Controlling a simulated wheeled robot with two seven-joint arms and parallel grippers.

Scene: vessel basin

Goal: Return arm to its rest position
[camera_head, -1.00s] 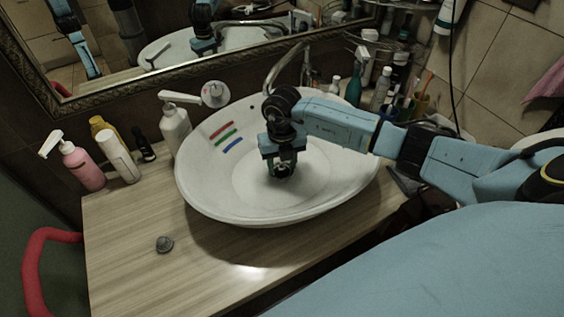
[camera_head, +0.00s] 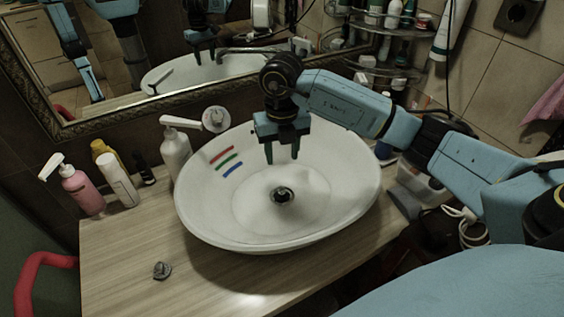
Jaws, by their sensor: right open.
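My right gripper (camera_head: 282,152) hangs above the far part of the white basin (camera_head: 205,205), fingers pointing down and apart. It is open with nothing between the fingers. The arm (camera_head: 345,100) reaches in from the right. A dark round drain (camera_head: 282,194) shows at the middle of the basin floor, below the gripper and clear of it. My left gripper is not in view.
Red, green and blue marks (camera_head: 228,161) lie on the basin's left inner wall. A white pump bottle (camera_head: 175,150), a pink pump bottle (camera_head: 82,192) and a white bottle (camera_head: 119,181) stand at left. A small grey object (camera_head: 162,270) lies on the wooden counter (camera_head: 125,240). A framed mirror (camera_head: 150,60) stands behind.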

